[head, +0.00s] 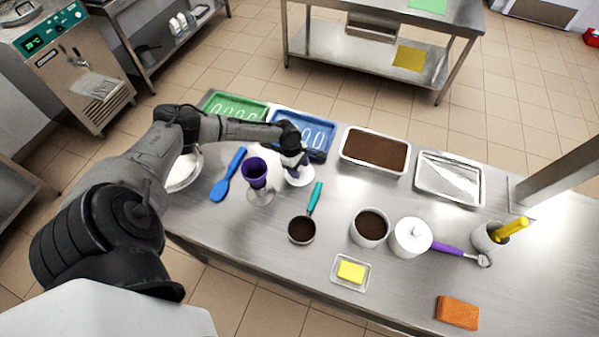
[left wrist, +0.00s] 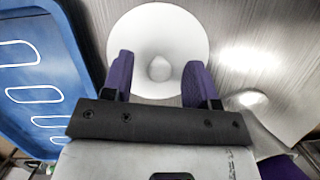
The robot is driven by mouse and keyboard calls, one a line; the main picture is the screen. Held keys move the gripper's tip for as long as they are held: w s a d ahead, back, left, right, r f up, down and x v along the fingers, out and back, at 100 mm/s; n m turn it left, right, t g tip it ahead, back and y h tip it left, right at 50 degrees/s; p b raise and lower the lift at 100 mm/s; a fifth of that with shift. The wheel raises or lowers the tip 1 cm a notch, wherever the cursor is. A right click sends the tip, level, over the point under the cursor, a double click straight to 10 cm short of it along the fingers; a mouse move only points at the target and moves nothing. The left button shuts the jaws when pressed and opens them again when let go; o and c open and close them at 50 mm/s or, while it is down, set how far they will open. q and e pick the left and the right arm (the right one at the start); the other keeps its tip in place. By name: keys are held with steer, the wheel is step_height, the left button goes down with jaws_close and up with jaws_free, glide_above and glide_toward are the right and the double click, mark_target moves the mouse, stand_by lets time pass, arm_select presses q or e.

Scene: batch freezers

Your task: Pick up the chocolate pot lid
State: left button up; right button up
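The chocolate pot lid (head: 300,179) is a white round disc lying on the steel table, beside the blue tray. In the left wrist view the lid (left wrist: 160,25) shows a round knob in its middle. My left gripper (head: 296,165) is directly over the lid, pointing down. In the left wrist view its purple fingers (left wrist: 158,72) are apart, one on each side of the knob; I cannot tell whether they touch it. An open white pot of dark chocolate (head: 370,226) stands to the right on the table. My right gripper is not in view.
A purple cup (head: 255,171) stands close left of the lid, and the blue tray (head: 322,144) lies behind it. A dark-filled ladle (head: 302,230) lies in front. A lidded white pot (head: 411,238) stands beside the chocolate pot. The front left of the table is clear.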

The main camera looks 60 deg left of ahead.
arm_select(q)
steer(key=c, duration=0.9)
steer(key=shift+r, duration=0.15)
steer(key=shift+c, duration=0.2)
